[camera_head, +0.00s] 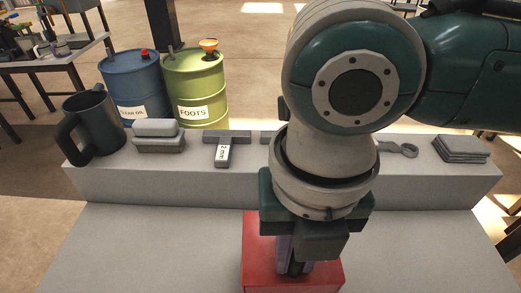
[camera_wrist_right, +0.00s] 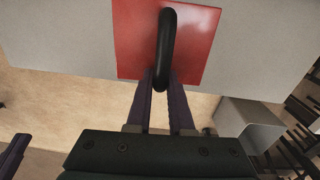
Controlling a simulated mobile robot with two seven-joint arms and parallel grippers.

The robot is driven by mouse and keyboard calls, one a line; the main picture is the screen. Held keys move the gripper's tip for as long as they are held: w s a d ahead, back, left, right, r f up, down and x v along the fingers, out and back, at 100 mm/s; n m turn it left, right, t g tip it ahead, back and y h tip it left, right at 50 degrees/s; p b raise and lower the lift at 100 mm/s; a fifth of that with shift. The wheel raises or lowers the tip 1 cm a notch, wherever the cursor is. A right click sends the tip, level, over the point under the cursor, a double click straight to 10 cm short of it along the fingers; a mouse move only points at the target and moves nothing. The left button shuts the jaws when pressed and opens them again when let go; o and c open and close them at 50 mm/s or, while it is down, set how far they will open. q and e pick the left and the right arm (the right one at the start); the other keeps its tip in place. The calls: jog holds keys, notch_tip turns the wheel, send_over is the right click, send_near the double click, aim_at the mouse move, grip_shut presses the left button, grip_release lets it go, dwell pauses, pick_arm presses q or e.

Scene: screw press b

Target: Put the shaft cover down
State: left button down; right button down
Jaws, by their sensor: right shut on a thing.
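The shaft cover (camera_head: 255,258) is a red block with a black arched handle. In the head view it is at the bottom middle, over the grey bench top, partly hidden by my right arm. In the right wrist view the red cover (camera_wrist_right: 195,45) shows its top face and the handle (camera_wrist_right: 166,50). My right gripper (camera_head: 293,255) points down and is shut on this handle; its purple fingers (camera_wrist_right: 163,88) meet the handle's near end. I cannot tell whether the cover touches the bench. A purple finger-like part at the wrist view's left edge may be my left gripper (camera_wrist_right: 14,158).
A raised grey ledge (camera_head: 400,187) runs behind the cover. On it are a dark mug (camera_head: 98,120), stacked blocks (camera_head: 158,135), a T-shaped gauge (camera_head: 225,142), a spanner (camera_head: 400,149) and stacked plates (camera_head: 460,149). Blue (camera_head: 135,85) and green (camera_head: 195,85) drums stand behind.

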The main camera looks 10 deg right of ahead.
jog(key=c, duration=0.8)
grip_release()
jog(key=shift+f, duration=0.1)
notch_tip(320, 180, up, 12)
jog(key=f+p, duration=0.1)
jog(key=s+a+f+m+t+y, duration=0.1)
jog(key=s+a+m+y, duration=0.25)
jog(key=a+m, duration=0.35)
jog(key=s+d+f+m+t+h, duration=0.1)
jog(key=s+d+f+m, duration=0.1)
jog(key=d+m, duration=0.6)
jog(key=s+d+f+m+t+h, duration=0.1)
jog(key=d+f+m, duration=0.4)
jog(key=m, duration=1.1)
jog(key=s+d+h, duration=0.1)
jog(key=s+d, duration=0.1)
jog(key=d, duration=0.1)
jog(key=shift+s+d+m+t, duration=0.3)
jog(key=shift+s+d, duration=0.05)
jog(key=shift+d, duration=0.05)
